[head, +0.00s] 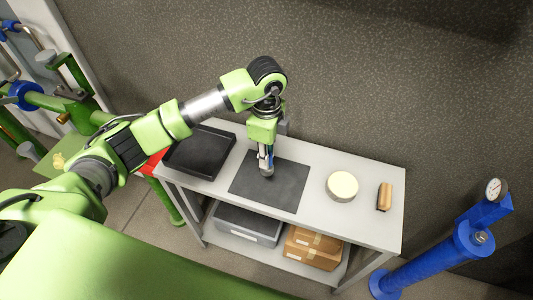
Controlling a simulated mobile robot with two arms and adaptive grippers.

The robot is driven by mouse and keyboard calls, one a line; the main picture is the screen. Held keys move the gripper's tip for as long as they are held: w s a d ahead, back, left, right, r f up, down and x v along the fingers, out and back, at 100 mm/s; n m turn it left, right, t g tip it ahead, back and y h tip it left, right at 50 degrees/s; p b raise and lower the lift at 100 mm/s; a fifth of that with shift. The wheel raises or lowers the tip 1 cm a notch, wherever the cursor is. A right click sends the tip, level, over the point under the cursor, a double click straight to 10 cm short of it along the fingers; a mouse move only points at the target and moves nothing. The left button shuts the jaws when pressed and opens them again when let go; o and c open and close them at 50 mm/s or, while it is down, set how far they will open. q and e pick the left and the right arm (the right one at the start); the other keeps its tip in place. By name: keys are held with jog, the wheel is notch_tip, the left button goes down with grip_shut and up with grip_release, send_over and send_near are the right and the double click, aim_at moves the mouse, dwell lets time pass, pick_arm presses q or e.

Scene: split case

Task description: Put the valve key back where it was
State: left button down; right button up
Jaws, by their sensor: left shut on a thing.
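My left gripper (266,166) points down over the dark mat (290,191) in the middle of the grey table (315,183). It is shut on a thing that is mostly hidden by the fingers. Only a small bluish and grey part shows there, low over the mat. I cannot tell its full shape, or whether it touches the mat. No other valve key shows clearly on the table. A black tray (171,169) lies left of the mat. My right gripper is not in view.
A round cream-topped tin (342,186) and a wooden brush (384,196) stand right of the mat. A grey bin (248,226) and cardboard boxes (313,247) fill the lower shelf. A blue pipe (437,257) with a gauge stands right; green pipework (52,102) stands left.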

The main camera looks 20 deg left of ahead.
pick_arm(q)
jog(key=shift+f, duration=0.2)
jog(key=c, duration=1.8)
grip_release()
jog(key=shift+c, duration=0.2)
